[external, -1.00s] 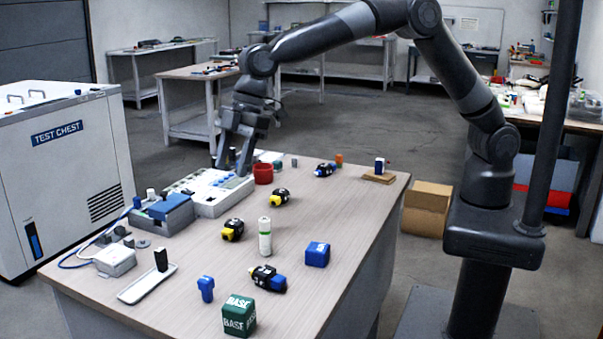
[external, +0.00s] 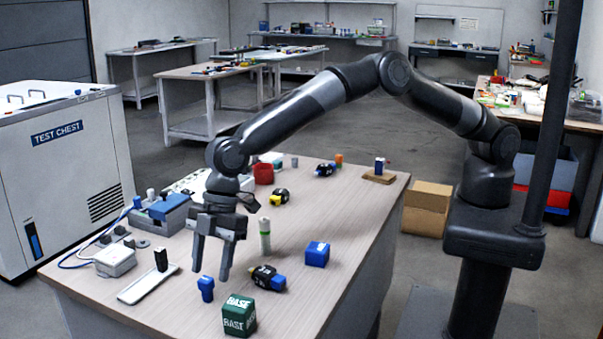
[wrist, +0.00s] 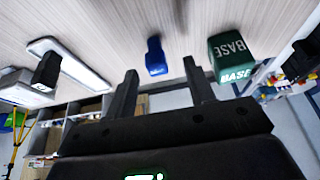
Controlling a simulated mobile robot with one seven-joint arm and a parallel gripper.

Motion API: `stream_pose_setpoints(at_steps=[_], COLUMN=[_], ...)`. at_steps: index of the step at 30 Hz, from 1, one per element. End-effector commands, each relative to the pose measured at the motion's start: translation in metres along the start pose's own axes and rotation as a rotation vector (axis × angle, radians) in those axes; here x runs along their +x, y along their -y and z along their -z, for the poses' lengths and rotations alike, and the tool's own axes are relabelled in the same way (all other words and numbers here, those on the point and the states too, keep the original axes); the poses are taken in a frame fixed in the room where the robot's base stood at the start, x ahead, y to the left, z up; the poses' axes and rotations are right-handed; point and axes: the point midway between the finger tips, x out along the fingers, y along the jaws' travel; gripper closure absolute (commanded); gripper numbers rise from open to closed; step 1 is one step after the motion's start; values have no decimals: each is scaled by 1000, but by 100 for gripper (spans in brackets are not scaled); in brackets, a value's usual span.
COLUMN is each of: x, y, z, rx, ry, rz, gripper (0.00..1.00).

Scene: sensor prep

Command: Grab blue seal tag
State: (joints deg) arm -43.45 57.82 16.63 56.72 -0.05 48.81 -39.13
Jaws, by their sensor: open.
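The blue seal tag appears to be the small blue piece (external: 206,288) standing near the front edge of the table, left of the green BASE cube (external: 239,316). In the wrist view the blue piece (wrist: 155,58) lies ahead of the gap between my fingertips, with the green cube (wrist: 230,60) to its right. My gripper (external: 211,273) is open and empty, fingers pointing down. In the external view its fingertips show just above and behind the blue piece, apart from it. My fingers (wrist: 161,68) also show in the wrist view.
A white tray with a black block (external: 148,284) lies to the left. A black and blue connector (external: 268,278), a blue cube (external: 317,253) and a white-green cylinder (external: 265,236) stand to the right. The table's front edge is close.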

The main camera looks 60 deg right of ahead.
Motion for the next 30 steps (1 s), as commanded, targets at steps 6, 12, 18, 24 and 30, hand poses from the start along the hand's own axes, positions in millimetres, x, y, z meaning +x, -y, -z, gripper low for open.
stream_pose_setpoints(at_steps=[6,12,18,24,30], x=[24,48,50,50,50], y=[-3,-4,-5,-5,-5], z=[-5,-6,-6,-6,-6], rx=[0,0,0,0,0], ry=[1,0,-1,-1,-1], rz=[1,0,-1,-1,-1], gripper=[51,51,51,64,80])
